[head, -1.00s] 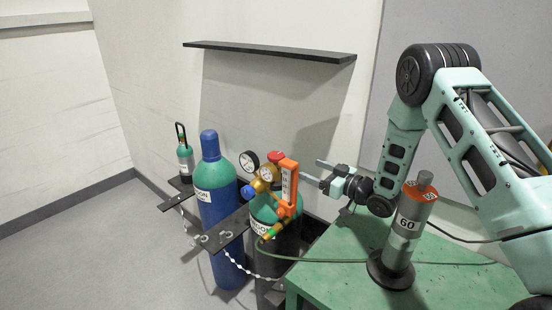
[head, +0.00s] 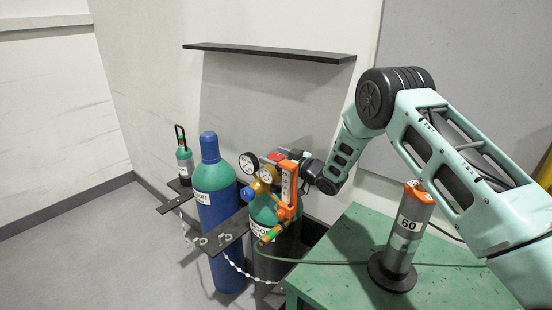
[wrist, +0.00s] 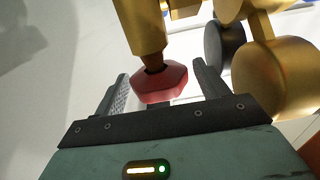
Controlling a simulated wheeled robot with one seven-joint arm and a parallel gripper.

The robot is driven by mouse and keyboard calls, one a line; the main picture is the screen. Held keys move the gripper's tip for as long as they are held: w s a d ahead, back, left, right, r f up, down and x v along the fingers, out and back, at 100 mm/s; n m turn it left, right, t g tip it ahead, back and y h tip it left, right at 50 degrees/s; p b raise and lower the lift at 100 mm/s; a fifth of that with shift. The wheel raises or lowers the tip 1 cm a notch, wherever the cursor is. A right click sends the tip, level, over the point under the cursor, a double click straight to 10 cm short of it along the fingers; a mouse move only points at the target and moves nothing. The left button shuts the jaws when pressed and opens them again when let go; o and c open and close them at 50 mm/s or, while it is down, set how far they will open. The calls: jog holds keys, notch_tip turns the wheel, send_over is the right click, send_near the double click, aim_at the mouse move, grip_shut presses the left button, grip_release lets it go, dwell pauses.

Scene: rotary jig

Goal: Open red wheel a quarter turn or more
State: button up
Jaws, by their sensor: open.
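The red wheel (wrist: 160,84) is a small faceted knob on a brass stem in the wrist view. In the head view the red wheel (head: 275,157) sits at the top of the brass valve on the green-topped cylinder (head: 264,212), partly hidden. My gripper (wrist: 160,71) is open, with one finger on each side of the wheel. Gaps show between the wheel and both fingers, and I see no contact. In the head view my gripper (head: 294,156) is behind the orange flowmeter (head: 288,188), its fingers mostly hidden.
Two round gauges (head: 249,162) and brass fittings (wrist: 275,80) are close to the wheel. A blue cylinder (head: 218,215) stands to the left. A grey post marked 60 (head: 404,240) stands on the green table (head: 335,270) beneath my arm. A black shelf (head: 270,52) is above.

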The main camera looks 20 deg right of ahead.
jog(key=c, duration=1)
jog(key=shift+o, duration=0.2)
jog(key=shift+w+f+n+g+y+b, duration=0.1)
jog(key=shift+f+n+g+y+b, duration=0.1)
jog(key=shift+n+g+y+b, duration=0.8)
jog(key=n+g+y+b, duration=0.1)
jog(key=g+y+b, duration=0.1)
jog(key=shift+n+b, duration=0.35)
jog(key=shift+n, duration=0.05)
jog(key=shift+r+n+g+y, duration=0.2)
jog(key=shift+n+g+y, duration=0.25)
jog(key=shift+g, duration=0.25)
jog(key=o, duration=1)
jog(key=shift+c, duration=0.2)
jog(key=shift+r, duration=0.1)
